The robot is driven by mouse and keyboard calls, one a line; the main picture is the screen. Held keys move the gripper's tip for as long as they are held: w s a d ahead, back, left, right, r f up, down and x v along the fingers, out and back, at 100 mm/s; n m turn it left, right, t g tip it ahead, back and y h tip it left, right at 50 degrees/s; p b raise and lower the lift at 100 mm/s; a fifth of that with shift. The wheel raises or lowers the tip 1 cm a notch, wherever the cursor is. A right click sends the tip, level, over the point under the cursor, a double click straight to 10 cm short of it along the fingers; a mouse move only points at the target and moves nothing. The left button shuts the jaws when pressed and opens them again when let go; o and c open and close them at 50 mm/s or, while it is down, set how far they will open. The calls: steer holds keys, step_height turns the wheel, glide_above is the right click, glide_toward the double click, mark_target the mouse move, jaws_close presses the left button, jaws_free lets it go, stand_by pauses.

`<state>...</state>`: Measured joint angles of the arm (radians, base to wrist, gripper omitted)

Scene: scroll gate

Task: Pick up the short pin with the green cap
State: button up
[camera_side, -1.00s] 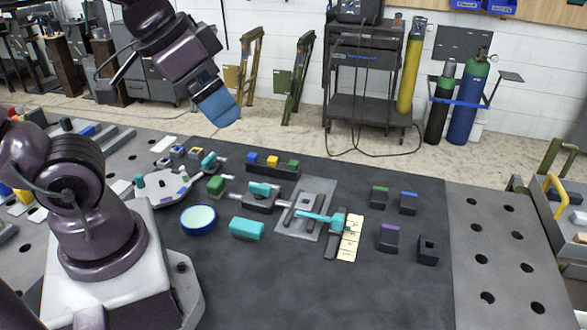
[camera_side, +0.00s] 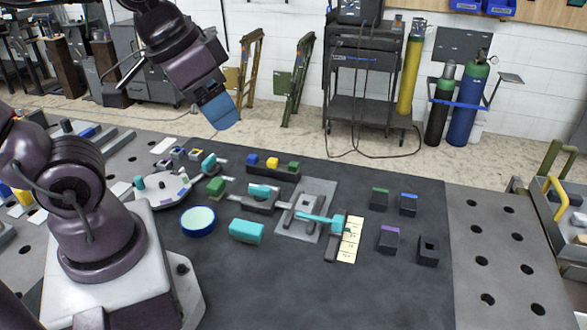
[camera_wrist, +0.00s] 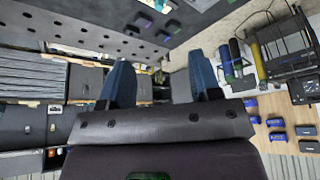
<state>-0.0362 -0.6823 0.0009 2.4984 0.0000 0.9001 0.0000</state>
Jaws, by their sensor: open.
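Green-capped pieces show in the side view. One green cap (camera_side: 293,164) sits at the right end of a dark rack (camera_side: 268,174), beside a yellow cap (camera_side: 272,162) and a blue cap (camera_side: 253,160). A dark block with a green top (camera_side: 380,192) stands on the right part of the mat. I cannot tell from these views which of them is the short pin; pin lengths are hidden. My gripper (camera_side: 220,112) is high above the far left of the mat, well apart from the pieces. In the wrist view its blue fingers (camera_wrist: 162,82) are spread and empty.
A grey plate with a cyan handle (camera_side: 318,217) lies mid-mat beside a cream marked strip (camera_side: 350,240). A round cyan-topped dish (camera_side: 198,220), a cyan block (camera_side: 246,231), a green block (camera_side: 216,187) and several dark blocks stand around. The mat's front is clear.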

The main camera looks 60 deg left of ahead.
steer(key=w+a+f+n+g, duration=0.3)
steer(key=w+a+f+g, duration=0.15)
steer(key=w+a, duration=0.45)
steer(key=n, duration=0.6)
glide_above(294, 163)
step_height(294, 163, down, 14)
steer(key=f, duration=0.6)
steer(key=shift+s+d+f, duration=0.15)
steer(key=shift+d+f, duration=0.05)
steer(key=shift+d, duration=0.05)
steer(key=shift+a+f, duration=0.15)
steer(key=shift+f, duration=2.85)
steer(key=shift+c, duration=0.4)
steer(key=c, duration=1)
